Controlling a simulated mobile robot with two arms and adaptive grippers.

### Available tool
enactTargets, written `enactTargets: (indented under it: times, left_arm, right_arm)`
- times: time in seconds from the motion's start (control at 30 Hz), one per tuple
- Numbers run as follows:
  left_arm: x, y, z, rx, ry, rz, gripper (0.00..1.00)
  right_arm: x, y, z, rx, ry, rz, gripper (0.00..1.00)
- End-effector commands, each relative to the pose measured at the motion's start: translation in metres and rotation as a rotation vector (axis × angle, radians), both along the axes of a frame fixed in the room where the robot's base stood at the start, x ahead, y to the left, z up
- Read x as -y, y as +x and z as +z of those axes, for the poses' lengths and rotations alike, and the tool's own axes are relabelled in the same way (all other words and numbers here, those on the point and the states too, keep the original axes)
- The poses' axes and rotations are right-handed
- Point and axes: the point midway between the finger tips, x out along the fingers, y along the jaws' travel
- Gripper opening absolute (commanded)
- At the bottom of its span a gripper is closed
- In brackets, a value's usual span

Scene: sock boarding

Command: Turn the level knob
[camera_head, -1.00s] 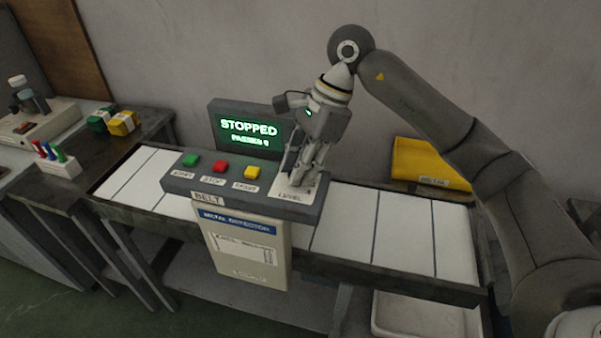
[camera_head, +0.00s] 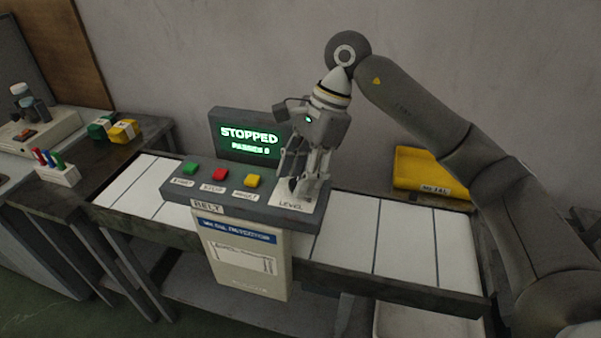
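The control box (camera_head: 238,209) sits over the belt, with a white plate marked LEVEL (camera_head: 292,206) at its right end. The level knob is mostly hidden by my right gripper (camera_head: 303,191), which points down onto that plate. Its fingers stand around the knob's place, but I cannot tell whether they touch or grip it. The screen (camera_head: 249,137) behind the box reads STOPPED in green. My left gripper is not in view.
Green (camera_head: 190,169), red (camera_head: 220,174) and yellow (camera_head: 252,181) buttons sit left of the plate. The belt (camera_head: 400,240) is bare. A yellow bin (camera_head: 420,168) stands behind it. A side table at left holds coloured blocks (camera_head: 123,131) and a pen holder (camera_head: 57,175).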

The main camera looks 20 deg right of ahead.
Motion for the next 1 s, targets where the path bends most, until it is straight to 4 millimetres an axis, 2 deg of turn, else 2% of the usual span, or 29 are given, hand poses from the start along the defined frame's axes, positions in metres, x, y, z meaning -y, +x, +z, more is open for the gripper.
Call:
enactTargets:
  times: [0.23,0.37,0.8,1.0]
  left_arm:
    - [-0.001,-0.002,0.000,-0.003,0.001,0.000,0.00]
    - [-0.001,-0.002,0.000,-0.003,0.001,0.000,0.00]
    - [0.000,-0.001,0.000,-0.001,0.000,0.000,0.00]
    - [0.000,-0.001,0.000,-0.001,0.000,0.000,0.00]
  right_arm:
    - [0.000,0.000,0.000,0.000,0.000,-0.001,0.47]
    - [0.004,0.001,0.009,0.001,0.000,-0.002,0.47]
    - [0.036,0.008,0.090,0.002,0.000,-0.002,0.47]
    - [0.044,0.010,0.107,0.001,-0.001,-0.001,0.47]
